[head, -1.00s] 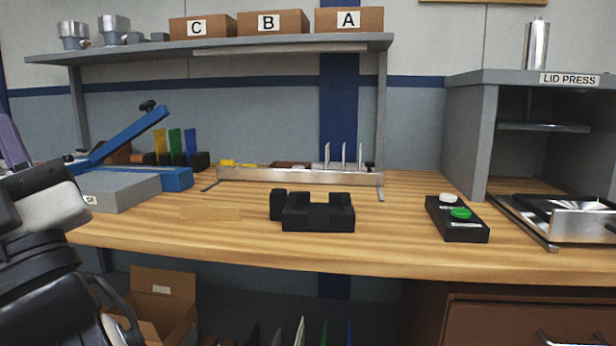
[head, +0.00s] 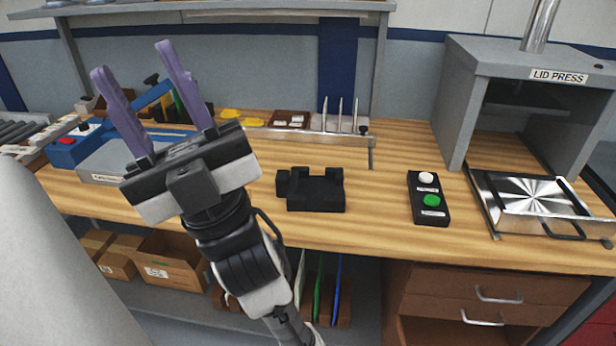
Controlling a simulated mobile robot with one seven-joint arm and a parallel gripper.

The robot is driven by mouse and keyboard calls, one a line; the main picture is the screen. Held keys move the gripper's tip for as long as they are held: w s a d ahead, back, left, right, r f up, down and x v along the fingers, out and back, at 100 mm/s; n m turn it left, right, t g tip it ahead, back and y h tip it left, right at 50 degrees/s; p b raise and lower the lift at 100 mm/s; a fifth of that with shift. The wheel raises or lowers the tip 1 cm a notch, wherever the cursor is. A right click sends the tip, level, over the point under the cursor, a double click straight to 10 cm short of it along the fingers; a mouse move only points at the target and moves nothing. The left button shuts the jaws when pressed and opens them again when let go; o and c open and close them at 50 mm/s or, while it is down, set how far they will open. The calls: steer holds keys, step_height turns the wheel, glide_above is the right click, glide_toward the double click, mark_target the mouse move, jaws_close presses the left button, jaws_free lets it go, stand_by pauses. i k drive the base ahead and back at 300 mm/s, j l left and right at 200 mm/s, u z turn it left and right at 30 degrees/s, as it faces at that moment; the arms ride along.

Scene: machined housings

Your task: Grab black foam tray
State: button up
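A black block-like piece (head: 316,196) with raised ends and a smaller block at its left sits on the middle of the wooden bench. I cannot tell whether it is the black foam tray; no other piece in view clearly looks like one. My gripper (head: 132,60) is raised at the left, its two purple fingers pointing up and spread apart with nothing between them. It is left of the black piece and well apart from it. My gripper and arm hide part of the bench's left side.
A button box (head: 429,198) with white and green buttons sits right of centre. The lid press (head: 466,105) stands at the right with a shiny metal tray (head: 535,222) before it. A low metal rail (head: 300,136) runs behind. Cardboard boxes (head: 172,262) lie under the bench.

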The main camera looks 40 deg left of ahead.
mark_target(303, 191)
steer(key=j+u, duration=0.15)
steer(key=j, duration=0.45)
steer(key=i+j+u, duration=0.1)
steer(key=j, duration=0.5)
steer(key=j+u, duration=0.15)
steer(key=j, duration=0.45)
steer(key=i, duration=0.55)
steer(key=j, duration=0.05)
